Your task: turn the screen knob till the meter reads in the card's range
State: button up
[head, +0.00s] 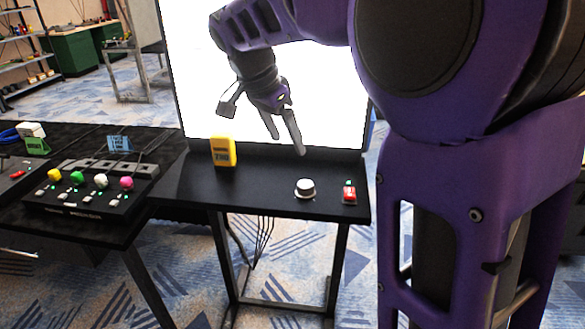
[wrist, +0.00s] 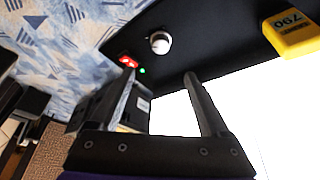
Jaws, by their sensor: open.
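The white screen knob (head: 305,188) stands on the right part of the black shelf in front of the lit screen (head: 200,90). It also shows beyond my fingertips in the wrist view (wrist: 160,42). My gripper (head: 287,146) is open and empty, above and behind the knob, apart from it. Its two fingers also show in the wrist view (wrist: 160,76). A yellow meter (head: 223,151) stands on the shelf, left of the knob; the wrist view shows it at the top right (wrist: 297,33), its digits not surely readable. A green card (head: 36,146) with small lettering stands far left.
A red switch (head: 349,193) with a green light sits right of the knob. A black control panel (head: 90,190) with several coloured knobs is on the left table, with a blue card (head: 119,143) behind. The shelf between meter and knob is clear.

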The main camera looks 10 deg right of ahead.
aim_at(305, 184)
jog(key=b+x, duration=0.1)
jog(key=x, duration=1.3)
jog(key=shift+w+f+b, duration=0.1)
jog(key=shift+f+b, duration=0.25)
jog(key=shift+f, duration=0.05)
grip_shut()
